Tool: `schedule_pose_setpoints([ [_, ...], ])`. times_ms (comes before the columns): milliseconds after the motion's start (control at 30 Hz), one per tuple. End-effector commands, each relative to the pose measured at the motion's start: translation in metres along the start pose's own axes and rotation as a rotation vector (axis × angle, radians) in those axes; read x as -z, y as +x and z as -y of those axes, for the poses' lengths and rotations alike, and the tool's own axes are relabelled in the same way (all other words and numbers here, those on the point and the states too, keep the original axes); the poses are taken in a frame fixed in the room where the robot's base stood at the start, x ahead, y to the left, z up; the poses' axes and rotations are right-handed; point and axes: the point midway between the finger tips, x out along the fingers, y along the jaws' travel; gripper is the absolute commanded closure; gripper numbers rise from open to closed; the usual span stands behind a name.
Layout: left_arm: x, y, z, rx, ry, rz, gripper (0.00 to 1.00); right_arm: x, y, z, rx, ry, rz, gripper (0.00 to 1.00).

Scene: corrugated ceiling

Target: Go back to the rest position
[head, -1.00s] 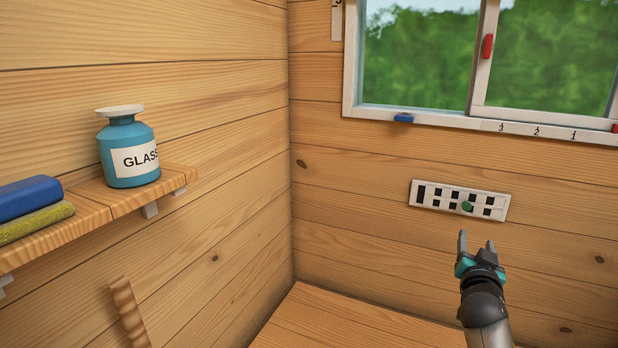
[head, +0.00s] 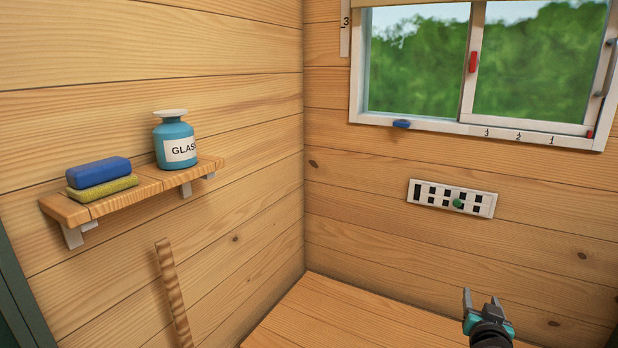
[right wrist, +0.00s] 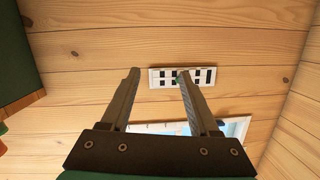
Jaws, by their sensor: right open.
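My right gripper (head: 482,302) is at the lower right of the head view, in front of the wooden wall and below the white perforated panel. In the right wrist view, its two fingers (right wrist: 158,85) are spread apart with nothing between them. The white panel (head: 485,204) has black square holes and a green knob (head: 458,203). The panel also shows beyond the fingertips in the right wrist view (right wrist: 200,84), apart from them as far as I can tell. My left gripper is in neither view.
A wooden shelf (head: 148,188) on the left wall holds a blue bottle (head: 174,138) labelled GLASS, and a blue sponge (head: 98,172) on a yellow one (head: 103,190). A sliding window (head: 440,120) is at the upper right. A wooden stick (head: 172,290) stands by the left wall. The wooden surface (head: 330,315) in the corner is clear.

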Motion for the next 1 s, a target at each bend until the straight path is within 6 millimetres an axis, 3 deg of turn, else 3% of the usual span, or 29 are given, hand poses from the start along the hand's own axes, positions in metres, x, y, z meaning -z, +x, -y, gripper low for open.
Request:
schedule_pose_setpoints([
  [233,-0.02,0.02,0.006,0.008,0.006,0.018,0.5,-0.106,-0.031,0.004,0.058,-0.131,0.226,0.38],
  [467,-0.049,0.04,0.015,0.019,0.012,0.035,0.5,-0.226,-0.099,-0.008,0.132,-0.28,0.486,0.38],
  [700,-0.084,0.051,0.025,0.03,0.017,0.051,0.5,-0.326,-0.199,-0.037,0.208,-0.416,0.74,0.38],
  [900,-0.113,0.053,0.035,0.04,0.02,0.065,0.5,-0.386,-0.296,-0.072,0.27,-0.519,0.938,0.38],
  [1000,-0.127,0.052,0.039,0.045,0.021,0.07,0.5,-0.406,-0.342,-0.089,0.298,-0.561,1.022,0.38],
])
